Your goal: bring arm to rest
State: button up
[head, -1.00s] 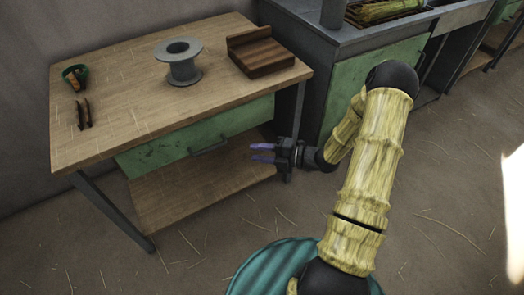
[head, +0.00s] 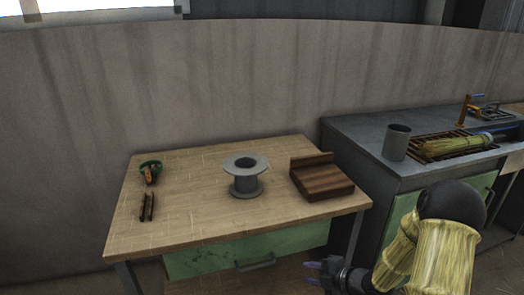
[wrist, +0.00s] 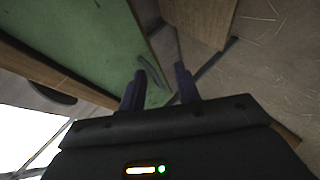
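My arm (head: 443,250) is folded at the lower right of the head view, in front of the workbench and the metal counter. My gripper (head: 313,273) is low, beside the front right of the workbench, below the tabletop. In the wrist view my gripper (wrist: 160,90) shows two dark purple fingers standing apart with nothing between them. Beyond them are the green drawer front (wrist: 100,35) and its handle (wrist: 153,72). I cannot tell the exact distance from the fingers to the drawer.
The metal counter (head: 365,145) at right carries a grey cylinder (head: 396,143) and a straw bundle (head: 452,147) on a grate.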

jog(key=s+r+m+g+h, duration=0.3)
jog(key=s+r+m+h, duration=0.25)
jog(key=s+m, duration=0.5)
jog(key=s+r+m+g+h, duration=0.2)
jog(key=s+r+m+h, duration=0.35)
jog(key=m, duration=0.75)
notch_tip(320, 180, up, 33)
jog(key=s+y+p, duration=0.1)
jog(key=y+p, duration=0.1)
jog(key=p, duration=2.9)
jog(key=shift+s+a+f+p, duration=0.15)
jog(key=shift+s+f+p, duration=0.05)
jog(key=shift+s+p, duration=0.2)
